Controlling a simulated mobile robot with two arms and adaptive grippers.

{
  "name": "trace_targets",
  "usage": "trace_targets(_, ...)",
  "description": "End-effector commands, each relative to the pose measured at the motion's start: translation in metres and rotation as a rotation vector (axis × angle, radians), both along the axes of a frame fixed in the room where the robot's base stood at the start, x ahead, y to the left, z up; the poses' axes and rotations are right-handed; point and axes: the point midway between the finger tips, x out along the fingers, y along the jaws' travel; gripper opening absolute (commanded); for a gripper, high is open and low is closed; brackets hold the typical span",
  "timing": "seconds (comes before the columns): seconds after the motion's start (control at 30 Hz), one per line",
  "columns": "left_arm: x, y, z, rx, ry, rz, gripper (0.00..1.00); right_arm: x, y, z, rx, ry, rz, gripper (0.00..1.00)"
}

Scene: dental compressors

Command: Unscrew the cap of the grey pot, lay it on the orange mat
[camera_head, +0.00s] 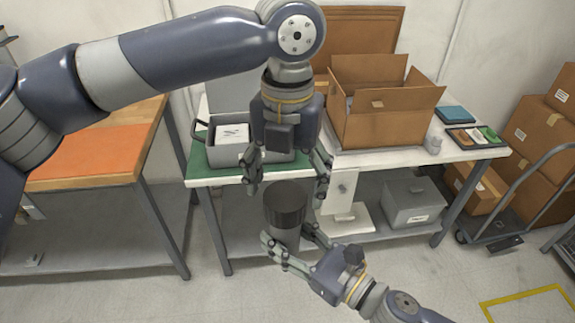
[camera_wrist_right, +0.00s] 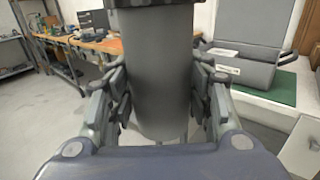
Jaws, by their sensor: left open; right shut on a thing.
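The grey pot (camera_head: 287,236) stands upright in the air, with its dark cap (camera_head: 286,198) on top. My right gripper (camera_head: 290,247) is shut on the pot's body from the lower right. In the right wrist view the pot (camera_wrist_right: 163,75) fills the middle between the fingers, and the cap's dark lower rim (camera_wrist_right: 150,3) shows at the top edge. My left gripper (camera_head: 286,183) points down from above, open, its fingers apart on either side of and slightly above the cap. The orange mat (camera_head: 95,153) lies on the wooden table at the left, partly hidden behind my left arm.
A white table holds a green mat (camera_head: 200,163), a grey bin (camera_head: 228,152), an open cardboard box (camera_head: 385,110) and small trays (camera_head: 472,137). A grey lidded box (camera_head: 412,203) stands on its lower shelf. A hand cart (camera_head: 510,200) and cartons are at the right.

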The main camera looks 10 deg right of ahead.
Motion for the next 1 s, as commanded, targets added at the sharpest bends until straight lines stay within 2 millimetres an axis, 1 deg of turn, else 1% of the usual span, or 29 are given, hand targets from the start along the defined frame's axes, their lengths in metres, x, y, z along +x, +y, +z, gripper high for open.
trace_targets(0.03,0.000,0.001,-0.009,0.001,0.001,0.000,0.76,0.000,0.000,0.002,0.001,-0.003,0.001,0.00)
trace_targets(0.1,0.000,0.001,-0.019,0.000,0.001,0.001,0.76,0.000,0.000,0.002,0.001,-0.003,0.001,0.00)
trace_targets(0.3,0.000,0.000,-0.039,-0.001,-0.001,0.002,0.76,0.000,0.000,0.002,0.001,-0.003,0.001,0.00)
trace_targets(0.43,0.000,0.000,-0.043,-0.003,-0.001,0.002,0.76,0.000,0.000,0.002,0.001,-0.003,0.001,0.00)
trace_targets(0.63,0.000,0.000,-0.044,-0.003,-0.001,0.003,0.76,0.000,0.000,0.002,0.001,-0.003,0.001,0.00)
trace_targets(0.67,0.000,0.000,-0.044,-0.003,-0.001,0.003,0.74,0.000,0.000,0.002,0.001,-0.003,0.001,0.00)
trace_targets(0.7,0.000,0.000,-0.044,-0.003,-0.001,0.003,0.65,0.000,0.000,0.002,0.001,-0.003,0.001,0.00)
trace_targets(0.77,0.000,0.000,-0.043,-0.003,-0.001,0.003,0.51,0.000,0.000,0.002,0.001,-0.003,0.001,0.00)
trace_targets(0.8,0.000,0.000,-0.043,-0.003,-0.001,0.003,0.42,0.000,0.000,0.002,0.001,-0.003,0.001,0.00)
trace_targets(0.83,0.000,0.000,-0.043,-0.003,-0.001,0.003,0.35,0.000,0.000,0.002,0.001,-0.003,0.001,0.00)
trace_targets(0.87,0.000,0.000,-0.043,-0.004,-0.001,0.002,0.30,0.000,0.000,0.002,0.002,-0.004,0.001,0.00)
trace_targets(1.0,-0.001,-0.001,-0.043,-0.004,0.000,0.002,0.30,0.000,0.001,0.002,0.002,-0.004,0.002,0.00)
